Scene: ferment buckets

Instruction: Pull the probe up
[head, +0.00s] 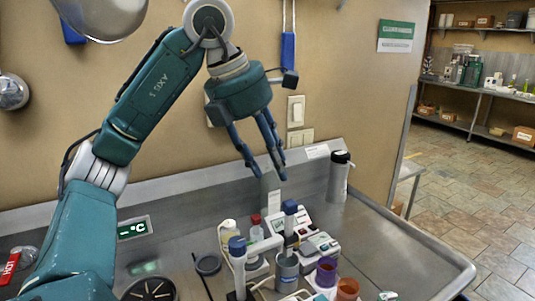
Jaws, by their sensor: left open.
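A blue-capped probe (290,222) stands upright, its lower end down in a grey cup (286,268) on the metal bench. A second blue-capped upright piece (238,262) stands to its left, and I cannot tell whether it is a probe or part of a holder. My left gripper (269,172) hangs fingers down above the bench, open and empty. Its fingertips are higher in the picture than the probe's blue cap and slightly left of it, apart from it. My right gripper is not in view.
A white meter (319,245) sits right of the cup. Purple (326,272) and brown (347,289) cups stand in front of it. A red-capped bottle (256,230) is left of the probe. A steel flask (339,177) stands by the wall. The bench's right side is clear.

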